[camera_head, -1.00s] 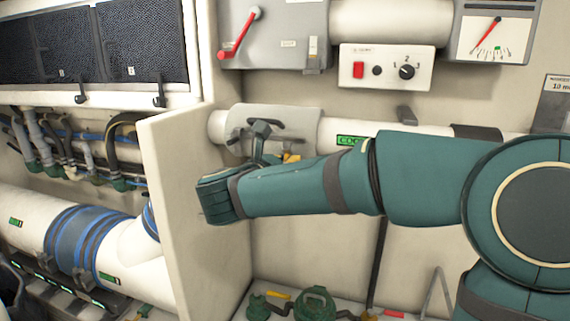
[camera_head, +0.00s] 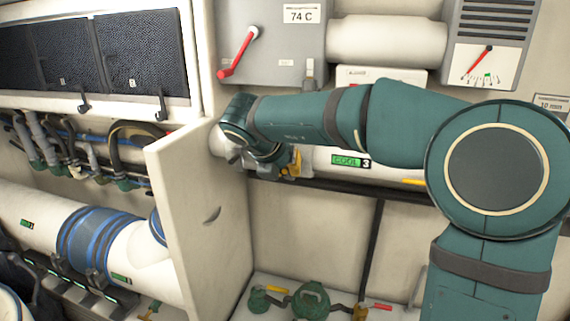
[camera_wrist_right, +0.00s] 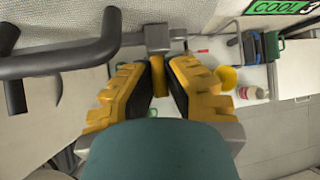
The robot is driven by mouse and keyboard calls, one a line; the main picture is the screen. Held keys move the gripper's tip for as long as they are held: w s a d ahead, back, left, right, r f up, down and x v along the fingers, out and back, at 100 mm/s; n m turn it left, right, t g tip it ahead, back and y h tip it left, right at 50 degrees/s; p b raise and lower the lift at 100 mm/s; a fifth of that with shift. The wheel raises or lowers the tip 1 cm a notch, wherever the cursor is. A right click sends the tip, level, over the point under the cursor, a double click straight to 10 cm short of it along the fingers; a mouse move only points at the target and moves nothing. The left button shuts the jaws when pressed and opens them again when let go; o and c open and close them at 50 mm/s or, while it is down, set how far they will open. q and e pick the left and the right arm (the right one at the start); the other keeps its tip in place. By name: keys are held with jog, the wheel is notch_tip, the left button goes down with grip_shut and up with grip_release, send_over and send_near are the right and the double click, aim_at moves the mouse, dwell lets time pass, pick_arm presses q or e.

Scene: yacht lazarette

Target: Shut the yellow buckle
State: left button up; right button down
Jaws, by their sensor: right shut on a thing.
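My right gripper (camera_wrist_right: 166,62) points at the pipe along the wall. Its yellow and black fingers are closed around a narrow yellowish piece, which I take for the lever of the yellow buckle (camera_wrist_right: 159,82). Most of that piece is hidden between the fingers. A grey metal block (camera_wrist_right: 158,38) lies just beyond the fingertips. In the head view the right gripper (camera_head: 291,165) is at the pipe's left part, and my wrist and forearm cover most of the buckle. How far the buckle is closed cannot be made out. My left gripper is not in view.
Dark grey bars (camera_wrist_right: 62,62) stand close to the gripper's left in the wrist view. A cream partition (camera_head: 190,200) rises left of my wrist. A grey box with a red lever (camera_head: 237,52) is above. Green valve fittings (camera_head: 311,300) lie below.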

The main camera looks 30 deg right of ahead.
jog(key=shift+d+y, duration=0.1)
jog(key=shift+y, duration=0.2)
dwell(0.4)
jog(key=c, duration=1)
grip_release()
jog(key=shift+w, duration=0.15)
jog(key=v, duration=1.2)
jog(key=shift+w, duration=0.2)
